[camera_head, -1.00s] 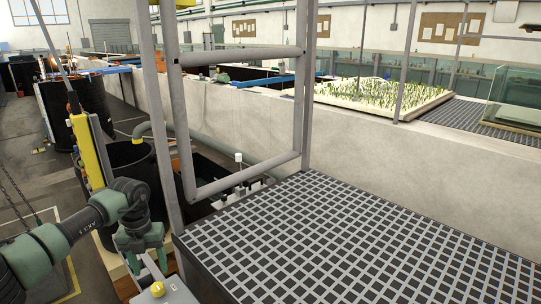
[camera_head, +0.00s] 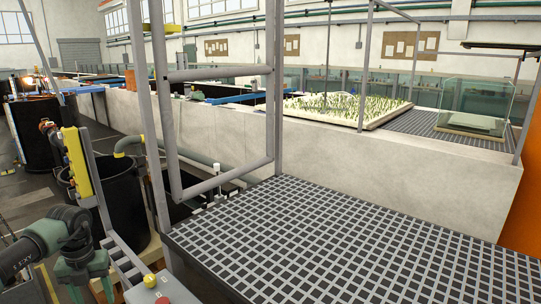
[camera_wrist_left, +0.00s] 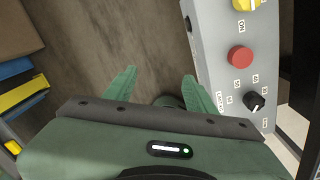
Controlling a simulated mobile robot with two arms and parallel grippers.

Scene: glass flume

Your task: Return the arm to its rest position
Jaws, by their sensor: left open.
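My left arm comes in at the lower left of the head view, with its green gripper (camera_head: 88,288) pointing down and its tips cut off or hidden near the bottom edge. In the wrist view the left gripper (camera_wrist_left: 159,73) has its two green fingers apart with nothing between them. A grey control box (camera_wrist_left: 222,88) stands just right of the fingers, apart from them as far as I can tell. It has a red button (camera_wrist_left: 240,56), a yellow knob (camera_wrist_left: 246,4) and a black selector (camera_wrist_left: 254,101). The box (camera_head: 145,294) also shows in the head view, right of the gripper. My right gripper is not in view.
A grated platform (camera_head: 330,240) fills the lower right, with a grey metal frame (camera_head: 222,182) at its left side. A black tub (camera_head: 120,200) and a yellow post (camera_head: 77,162) stand behind my arm. In the wrist view, bare floor (camera_wrist_left: 110,40) lies beyond the fingers.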

